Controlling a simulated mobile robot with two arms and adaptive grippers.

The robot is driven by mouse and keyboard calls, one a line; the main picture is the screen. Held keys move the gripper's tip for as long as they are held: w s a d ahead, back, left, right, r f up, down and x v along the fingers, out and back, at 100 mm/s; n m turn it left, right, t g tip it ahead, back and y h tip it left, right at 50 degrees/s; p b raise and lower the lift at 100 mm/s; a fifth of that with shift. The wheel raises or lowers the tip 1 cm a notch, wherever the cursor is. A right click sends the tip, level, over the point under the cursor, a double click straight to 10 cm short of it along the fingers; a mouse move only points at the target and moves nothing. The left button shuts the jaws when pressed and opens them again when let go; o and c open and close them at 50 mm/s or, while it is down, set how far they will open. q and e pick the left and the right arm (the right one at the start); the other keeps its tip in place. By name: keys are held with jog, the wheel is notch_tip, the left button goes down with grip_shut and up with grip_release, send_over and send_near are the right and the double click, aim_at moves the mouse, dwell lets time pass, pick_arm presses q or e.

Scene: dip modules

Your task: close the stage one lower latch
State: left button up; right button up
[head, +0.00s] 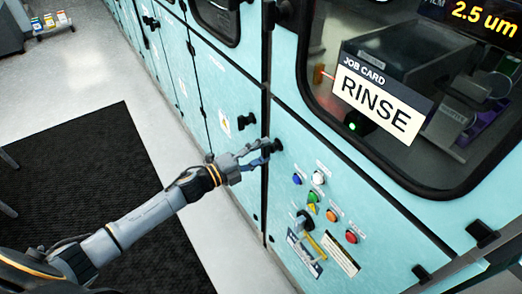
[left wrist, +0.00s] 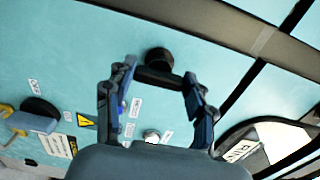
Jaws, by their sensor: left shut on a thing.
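The black latch (head: 277,145) sits at the upper left edge of the lower teal panel, below the windowed door. In the left wrist view the latch (left wrist: 158,60) has a round knob and a dark bar between my fingertips. My left gripper (head: 262,152) reaches in from the left and is shut on the latch. Its two fingers (left wrist: 158,82) stay some way apart around the bar in the left wrist view. The fingers hide part of the latch. My right gripper is not in view.
Buttons (head: 318,178) and a keyed switch sit on the panel just right of my gripper. Another black latch (head: 246,122) is on the neighbouring panel. A RINSE job card (head: 378,100) shows at the window. A dark mat (head: 90,185) lies on the open floor.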

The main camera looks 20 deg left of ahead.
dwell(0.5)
pick_arm(q)
jog(key=o, duration=1.2)
jog(key=shift+c, duration=0.2)
jog(key=v, duration=1.2)
jog(key=shift+a, duration=0.1)
